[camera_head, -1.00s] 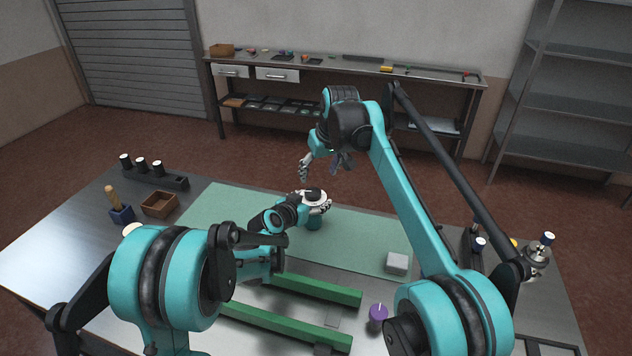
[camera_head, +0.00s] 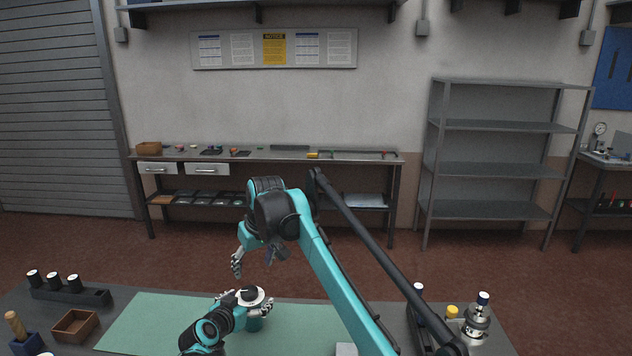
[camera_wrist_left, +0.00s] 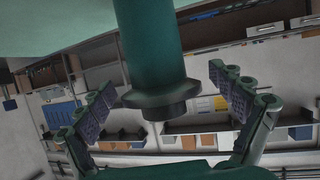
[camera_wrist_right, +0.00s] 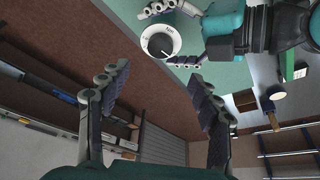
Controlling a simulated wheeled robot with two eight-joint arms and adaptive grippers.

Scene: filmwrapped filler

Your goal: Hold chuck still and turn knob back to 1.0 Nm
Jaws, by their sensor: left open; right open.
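A white dial with a dark knob (camera_head: 251,294) tops a teal upright body (camera_head: 254,323) on the green mat. In the right wrist view the dial's white face (camera_wrist_right: 174,32) carries small marks, too small to read. My left gripper (camera_head: 247,303) has open fingers on either side of the tool. In the left wrist view the body (camera_wrist_left: 150,40), ending in a wider dark disc and stub, stands between my left fingers (camera_wrist_left: 160,85), with gaps on both sides. My right gripper (camera_head: 258,261) is open and empty in the air above the dial; it also shows in the right wrist view (camera_wrist_right: 158,80).
The mat (camera_head: 140,325) is clear left of the tool. A brown tray (camera_head: 75,325), a blue holder (camera_head: 25,343) and a dark rack (camera_head: 70,293) stand at the left. A metal bottle-like item (camera_head: 477,320) stands at the right. A long bench (camera_head: 270,154) is behind.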

